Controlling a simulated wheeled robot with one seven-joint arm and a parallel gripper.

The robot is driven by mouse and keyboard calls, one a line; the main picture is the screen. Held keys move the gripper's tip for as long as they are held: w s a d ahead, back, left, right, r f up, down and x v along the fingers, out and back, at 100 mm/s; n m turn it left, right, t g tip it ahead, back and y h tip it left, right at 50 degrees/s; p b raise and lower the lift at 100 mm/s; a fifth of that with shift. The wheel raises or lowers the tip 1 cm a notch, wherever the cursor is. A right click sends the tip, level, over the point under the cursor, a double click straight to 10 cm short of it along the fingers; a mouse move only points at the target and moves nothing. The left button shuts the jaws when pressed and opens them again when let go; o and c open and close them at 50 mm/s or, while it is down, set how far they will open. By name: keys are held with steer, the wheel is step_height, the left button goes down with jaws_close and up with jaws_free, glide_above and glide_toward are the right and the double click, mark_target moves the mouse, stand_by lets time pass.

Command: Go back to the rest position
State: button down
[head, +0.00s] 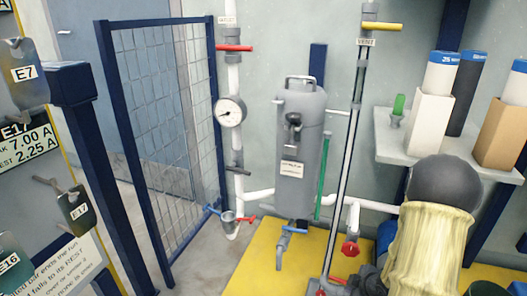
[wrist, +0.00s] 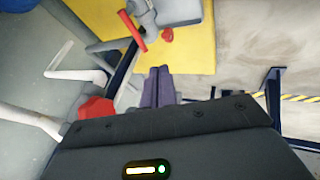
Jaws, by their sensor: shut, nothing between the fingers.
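My gripper (wrist: 160,72) shows in the wrist view as two grey-purple fingers side by side, closed together with nothing between them. They point over the yellow floor area (wrist: 190,45). My arm, with a dark round joint and a cream sleeve, fills the lower right of the head view. I cannot make out the gripper's fingers in that view. The wrist view also shows a red valve handle (wrist: 135,30) beyond the fingers, apart from them in the picture, and another red part (wrist: 97,110) at the left.
A grey tank (head: 299,150) stands at the back, with a pressure gauge (head: 230,111) on the white pipe to its left. A shelf (head: 420,145) with boxed cylinders is at the right. A blue mesh gate (head: 165,120) and tagged panel (head: 30,190) are left.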

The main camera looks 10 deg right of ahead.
steer(key=s+a+r+m+g+h+p, duration=0.1)
steer(key=a+r+m+p, duration=0.25)
steer(key=r, duration=0.45)
steer(key=s+a+r+m+g+h+p, duration=0.1)
steer(key=a+r+m+p, duration=0.2)
steer(key=r, duration=0.6)
steer(key=s+a+r+m+g+p, duration=0.2)
steer(key=s+a+r+m+p, duration=0.4)
steer(key=a+r, duration=0.5)
step_height(320, 180, up, 38)
steer(key=s+d+n+p, duration=0.1)
steer(key=p, duration=3.7)
steer(key=shift+y+p, duration=0.4)
steer(key=shift+s+a, duration=0.1)
steer(key=shift+s, duration=0.05)
steer(key=shift+s, duration=0.1)
